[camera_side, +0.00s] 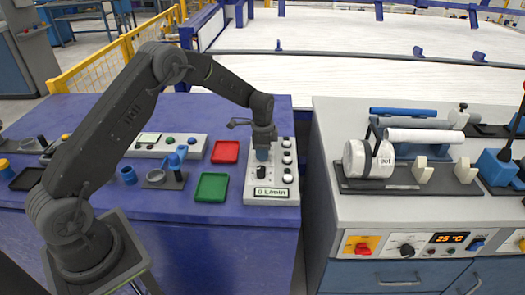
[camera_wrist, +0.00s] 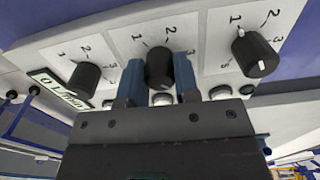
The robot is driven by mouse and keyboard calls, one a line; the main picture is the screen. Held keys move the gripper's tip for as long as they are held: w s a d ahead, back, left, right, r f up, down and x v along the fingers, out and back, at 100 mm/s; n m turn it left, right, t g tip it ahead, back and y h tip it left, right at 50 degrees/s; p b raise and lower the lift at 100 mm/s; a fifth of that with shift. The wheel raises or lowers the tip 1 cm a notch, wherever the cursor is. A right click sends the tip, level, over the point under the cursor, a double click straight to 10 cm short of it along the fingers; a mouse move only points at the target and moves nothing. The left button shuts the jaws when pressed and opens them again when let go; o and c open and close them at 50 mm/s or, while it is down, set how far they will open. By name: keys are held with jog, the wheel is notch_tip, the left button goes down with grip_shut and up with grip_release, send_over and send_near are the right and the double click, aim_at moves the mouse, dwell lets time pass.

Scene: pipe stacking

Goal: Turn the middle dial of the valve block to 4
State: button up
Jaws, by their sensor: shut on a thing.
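The white valve block (camera_side: 253,198) stands at the right end of the blue bench, with a display at its near end that appears to read 0 L/min. In the wrist view, the middle dial (camera_wrist: 160,67) is a black knob with printed numbers 1, 2 and 3 visible around it. My gripper (camera_wrist: 159,82) has one blue finger on each side of this dial and is shut on it; it also shows over the block in the side view (camera_side: 262,155). I cannot make out the dial's pointer mark. The other two dials stand left (camera_wrist: 88,78) and right (camera_wrist: 257,52) of it.
White round parts line the block's side, close to my fingers. A red tray (camera_side: 225,152) and a green tray (camera_side: 211,187) lie left of the block. A gap separates the blue bench from the grey bench (camera_side: 400,215), which holds a white roll (camera_side: 357,160) and tubes.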

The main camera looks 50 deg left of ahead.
jog(key=shift+m, duration=0.8)
jog(key=o, duration=0.9)
notch_tip(320, 180, up, 14)
jog(key=shift+f, duration=0.1)
